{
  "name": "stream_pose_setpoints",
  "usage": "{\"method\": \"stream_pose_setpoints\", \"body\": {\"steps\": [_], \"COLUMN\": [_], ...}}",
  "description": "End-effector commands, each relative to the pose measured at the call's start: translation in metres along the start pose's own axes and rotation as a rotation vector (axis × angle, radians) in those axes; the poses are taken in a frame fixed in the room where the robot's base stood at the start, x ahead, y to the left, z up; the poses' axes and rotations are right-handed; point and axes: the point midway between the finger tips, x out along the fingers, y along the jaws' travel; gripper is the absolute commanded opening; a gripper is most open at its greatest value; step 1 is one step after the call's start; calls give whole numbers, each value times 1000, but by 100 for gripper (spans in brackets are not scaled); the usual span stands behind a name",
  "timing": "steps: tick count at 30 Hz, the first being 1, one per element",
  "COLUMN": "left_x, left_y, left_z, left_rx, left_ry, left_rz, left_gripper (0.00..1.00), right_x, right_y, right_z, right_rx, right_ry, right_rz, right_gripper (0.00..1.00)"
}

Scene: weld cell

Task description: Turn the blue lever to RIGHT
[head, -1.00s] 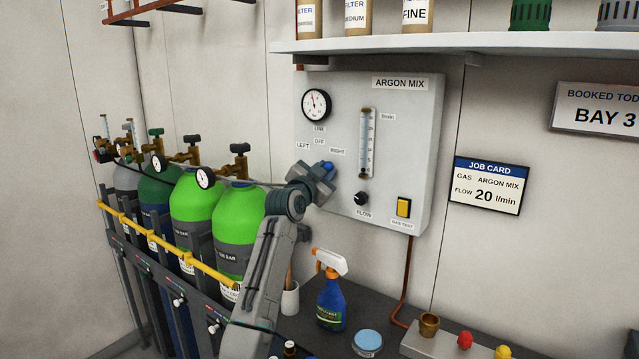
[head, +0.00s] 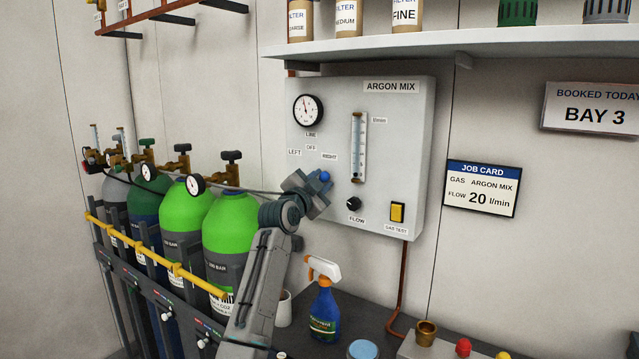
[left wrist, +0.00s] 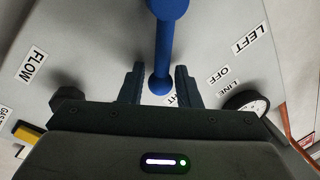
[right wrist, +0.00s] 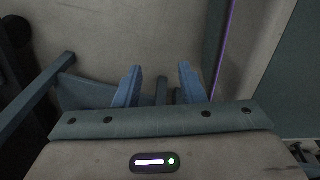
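The blue lever (left wrist: 162,45) is on the grey ARGON MIX panel (head: 400,110). In the left wrist view its arm runs from a thick hub at the top edge to a round tip lying toward the partly hidden RIGHT label. In the head view only its blue tip (head: 325,176) shows, just below the RIGHT label (head: 329,156); my gripper hides the rest. My left gripper (left wrist: 160,85) has its fingers on either side of the tip, with narrow gaps showing. My right gripper (right wrist: 158,85) is open and empty, away from the panel and outside the head view.
The FLOW knob (head: 353,204) and yellow gas test switch (head: 397,212) are right of the lever. Green gas cylinders (head: 225,235) stand at left behind a yellow rail. A spray bottle (head: 324,305) stands on the bench below. A shelf (head: 440,45) overhangs the panel.

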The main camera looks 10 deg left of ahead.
Motion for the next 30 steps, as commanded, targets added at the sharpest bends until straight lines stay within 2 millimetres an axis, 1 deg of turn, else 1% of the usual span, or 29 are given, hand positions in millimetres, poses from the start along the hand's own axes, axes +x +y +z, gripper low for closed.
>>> {"method": "stream_pose_setpoints", "body": {"steps": [8,11,13,17,21,24,27,30], "left_x": [0,-3,-9,-28,-55,-73,-88,-100], "left_y": [0,0,1,2,2,2,2,1], "left_z": [0,1,1,2,2,2,2,2], "left_rx": [-1,-1,-1,0,1,1,1,0], "left_ry": [0,0,1,1,1,0,0,0], "left_rz": [0,-1,-1,-2,-3,-1,0,-1], "left_gripper": [36,36,36,36,36,36,36,36], "right_x": [0,2,4,8,2,-2,-6,-9], "right_y": [0,0,0,-1,-2,-2,-2,-2], "right_z": [1,1,1,-3,-30,-44,-55,-63], "right_rx": [0,0,0,0,-3,-4,-5,-5], "right_ry": [-1,-2,-5,-11,8,11,14,16], "right_rz": [0,0,0,0,0,0,0,0], "right_gripper": [36,36,36,36,36,36,36,36]}}
